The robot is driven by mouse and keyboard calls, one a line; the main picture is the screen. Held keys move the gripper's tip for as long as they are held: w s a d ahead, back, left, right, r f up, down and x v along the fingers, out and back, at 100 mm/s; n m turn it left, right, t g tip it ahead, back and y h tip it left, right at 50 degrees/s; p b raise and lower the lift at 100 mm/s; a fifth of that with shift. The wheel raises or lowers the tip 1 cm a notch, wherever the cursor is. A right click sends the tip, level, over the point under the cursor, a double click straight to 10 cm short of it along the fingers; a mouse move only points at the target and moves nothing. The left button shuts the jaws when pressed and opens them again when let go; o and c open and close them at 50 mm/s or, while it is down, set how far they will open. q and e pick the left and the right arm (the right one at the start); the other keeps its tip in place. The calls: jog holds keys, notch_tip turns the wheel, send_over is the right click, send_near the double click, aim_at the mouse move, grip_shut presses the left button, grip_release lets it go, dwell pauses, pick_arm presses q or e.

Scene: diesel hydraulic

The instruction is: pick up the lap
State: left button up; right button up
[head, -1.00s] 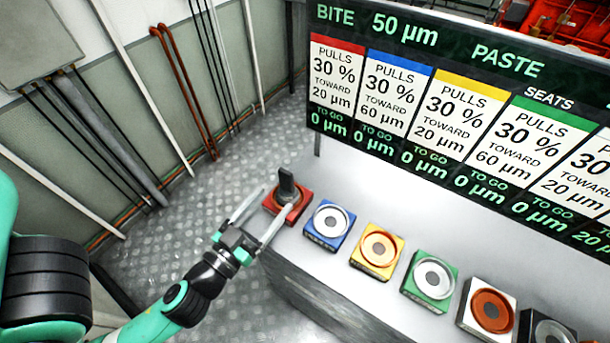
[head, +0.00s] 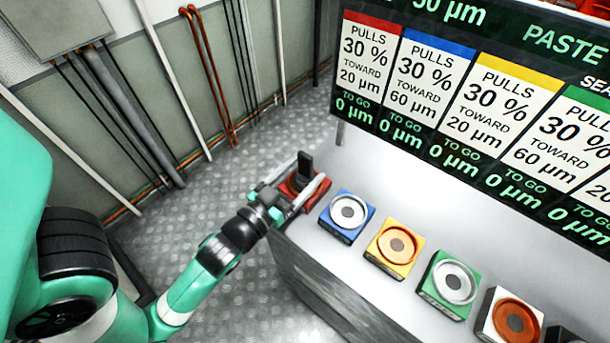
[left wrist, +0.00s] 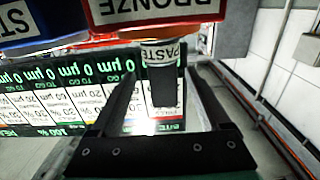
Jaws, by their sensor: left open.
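The lap (head: 305,168) is a dark upright handle standing in the red seat (head: 296,189) at the left end of the bench row. In the left wrist view, the lap (left wrist: 163,84) appears upside down as a dark bar with a light "PASTE" label, between the two fingers. My left gripper (head: 312,172) is open, with one finger on each side of the lap. I cannot tell whether either finger touches it. The red seat's "BRONZE" label (left wrist: 158,10) shows at the top of the left wrist view. My right gripper is not in view.
Blue (head: 347,214), yellow (head: 395,249), green (head: 448,283) and white (head: 510,319) seats run rightward along the metal bench (head: 390,195). A display board (head: 470,110) stands behind them. Pipes and a wall are at left, with open floor between.

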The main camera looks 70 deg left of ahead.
pick_arm(q)
jog(key=x, duration=0.1)
jog(key=p+x, duration=0.1)
jog(key=x, duration=0.2)
jog(key=shift+a+r, duration=0.25)
jog(key=shift+w+a+f, duration=0.1)
jog(key=shift+w+a, duration=0.05)
jog(key=shift+w, duration=0.2)
grip_shut()
